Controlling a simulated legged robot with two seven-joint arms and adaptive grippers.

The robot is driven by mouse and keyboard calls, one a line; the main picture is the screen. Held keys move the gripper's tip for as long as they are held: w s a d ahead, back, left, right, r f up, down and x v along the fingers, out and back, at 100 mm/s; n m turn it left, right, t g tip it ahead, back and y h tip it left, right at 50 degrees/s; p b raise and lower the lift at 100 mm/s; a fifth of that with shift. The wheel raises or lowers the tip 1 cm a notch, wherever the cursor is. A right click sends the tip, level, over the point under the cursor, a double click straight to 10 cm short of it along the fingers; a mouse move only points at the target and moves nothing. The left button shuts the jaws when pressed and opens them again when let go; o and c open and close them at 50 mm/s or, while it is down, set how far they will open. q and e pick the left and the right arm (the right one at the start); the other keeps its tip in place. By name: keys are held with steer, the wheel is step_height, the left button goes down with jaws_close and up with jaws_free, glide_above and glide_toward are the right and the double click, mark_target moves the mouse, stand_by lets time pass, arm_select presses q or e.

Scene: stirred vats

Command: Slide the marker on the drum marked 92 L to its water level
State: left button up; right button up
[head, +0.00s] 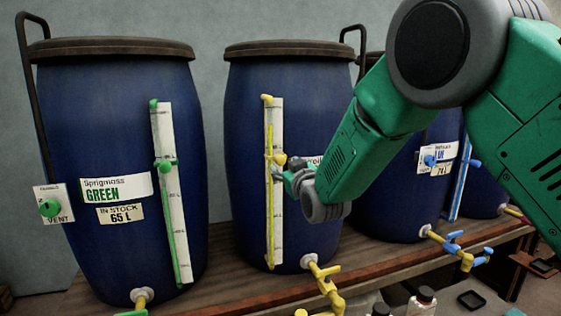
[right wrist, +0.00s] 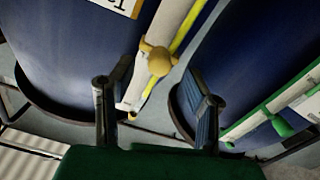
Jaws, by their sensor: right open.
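The middle blue drum (head: 245,200) has a white level scale (head: 277,125) with a yellow tube and a yellow sliding marker (head: 276,158) about a third down. Its label is mostly hidden behind my right arm, so I cannot read 92 L. My right gripper (head: 290,174) is beside this marker, on its right. In the right wrist view my right gripper (right wrist: 155,92) is open, with the yellow marker (right wrist: 157,61) just beyond and between its fingertips, not clasped. Where the water ends in the tube is unclear. My left gripper is not in view.
The left drum (head: 75,245) reads GREEN, 65 L, and has a green marker (head: 166,166). A drum with blue fittings (head: 395,210) stands right, partly behind my arm. Taps (head: 327,285) jut out over the wooden shelf's front (head: 375,275). Bottles (head: 422,302) stand below.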

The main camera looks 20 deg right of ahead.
mark_target(281, 162)
steer(key=w, duration=0.3)
steer(key=shift+w+a, duration=0.3)
steer(key=shift+w, duration=0.05)
steer(key=shift+w+d, duration=0.15)
steer(key=shift+w, duration=0.3)
steer(key=shift+r, duration=0.1)
jaws_close()
